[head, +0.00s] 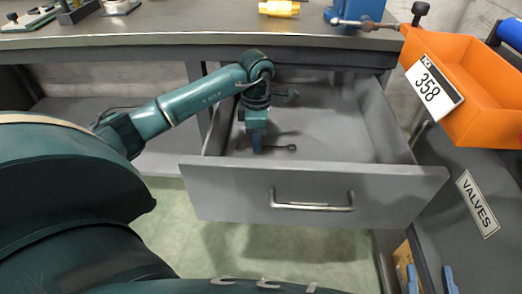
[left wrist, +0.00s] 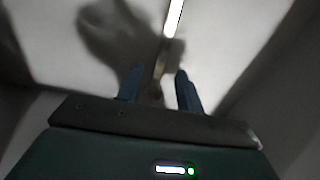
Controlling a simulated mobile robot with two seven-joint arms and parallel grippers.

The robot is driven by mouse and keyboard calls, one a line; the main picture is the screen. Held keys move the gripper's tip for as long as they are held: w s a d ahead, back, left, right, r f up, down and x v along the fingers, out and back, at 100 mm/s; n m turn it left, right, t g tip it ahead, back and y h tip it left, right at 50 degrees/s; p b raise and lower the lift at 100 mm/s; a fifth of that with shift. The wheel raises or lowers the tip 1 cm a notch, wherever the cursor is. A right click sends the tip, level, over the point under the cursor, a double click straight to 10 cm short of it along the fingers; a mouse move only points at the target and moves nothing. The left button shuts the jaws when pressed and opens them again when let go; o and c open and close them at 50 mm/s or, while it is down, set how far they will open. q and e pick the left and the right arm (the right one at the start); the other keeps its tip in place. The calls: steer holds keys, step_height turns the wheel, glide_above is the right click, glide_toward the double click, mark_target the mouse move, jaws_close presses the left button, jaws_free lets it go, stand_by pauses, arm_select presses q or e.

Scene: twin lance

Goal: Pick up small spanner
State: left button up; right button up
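The small spanner (head: 284,148) lies on the floor of the open grey drawer (head: 345,130), its ring end pointing right in the head view. My left gripper (head: 256,147) reaches down into the drawer over the spanner's left part, hiding that part. In the left wrist view, the spanner (left wrist: 173,22) runs down between the two blue fingers of my left gripper (left wrist: 160,84). The fingers stand apart, with a gap on each side of the spanner. My right gripper is not in view.
The drawer's front panel with its handle (head: 312,207) faces me. An orange bin (head: 470,90) labelled 358 is at the right. The workbench top (head: 200,22) is above.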

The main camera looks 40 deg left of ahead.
arm_select(q)
steer(key=shift+f, duration=0.65)
steer(key=shift+c, duration=0.6)
jaws_close()
